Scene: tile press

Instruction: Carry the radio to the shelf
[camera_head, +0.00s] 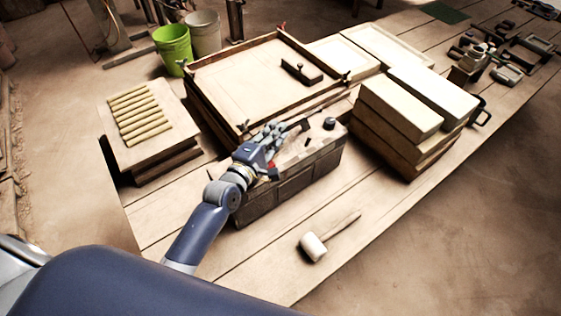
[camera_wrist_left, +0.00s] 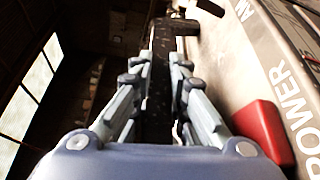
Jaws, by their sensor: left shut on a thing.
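The radio (camera_head: 310,170) is a box with a worn brown side, a dark knob and a thin antenna on its upper face. It is at the middle of the wooden table; I cannot tell whether it rests fully on it. My left gripper (camera_head: 279,134) is at the radio's upper left edge. In the left wrist view the radio's pale face (camera_wrist_left: 228,62) has "POWER" lettering and a red part. There my left gripper (camera_wrist_left: 166,62) is shut on a dark bar, seemingly the radio's handle. My right gripper is not in view. I cannot make out a shelf.
A wooden framed tray (camera_head: 240,85) stands behind the radio. Stacked pale blocks (camera_head: 400,108) stand to its right. A board with rolls (camera_head: 140,115) lies at the left. A white mallet (camera_head: 313,247) lies in front. The table's front right edge is mostly clear.

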